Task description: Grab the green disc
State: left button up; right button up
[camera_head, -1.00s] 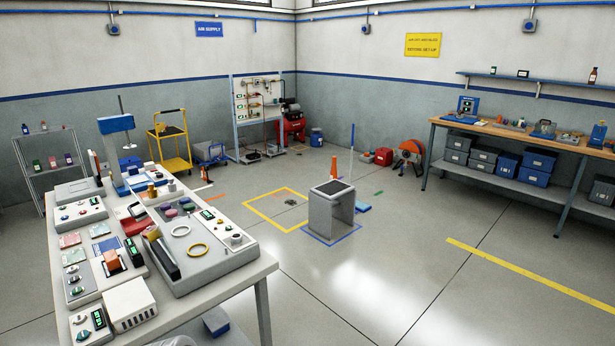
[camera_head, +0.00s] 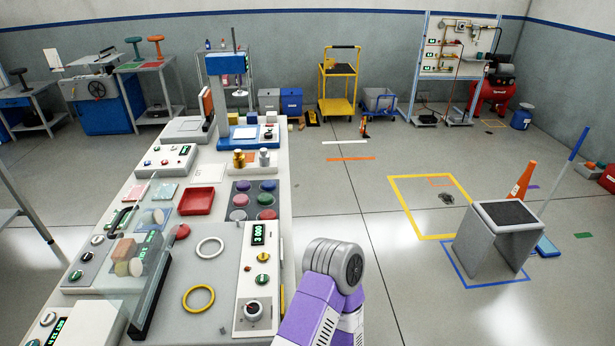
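The green disc (camera_head: 265,199) lies in the right column, middle row, of a dark holder (camera_head: 253,197) on the white workbench. Purple, pink and red discs sit around it in the same holder. A purple and grey link of one of my arms shows at the bottom centre, right of the bench's near edge and well short of the disc. Neither gripper's fingers are in view.
The bench also bears a red tray (camera_head: 196,201), a white ring (camera_head: 210,247), a yellow ring (camera_head: 198,298), a control panel (camera_head: 256,280) and a clear upright panel (camera_head: 150,285). Right of the bench, a grey box-like stand (camera_head: 497,236) is on open floor.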

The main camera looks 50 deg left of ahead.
aim_at(263, 199)
jog(key=i, duration=2.55)
jog(key=u, duration=3.4)
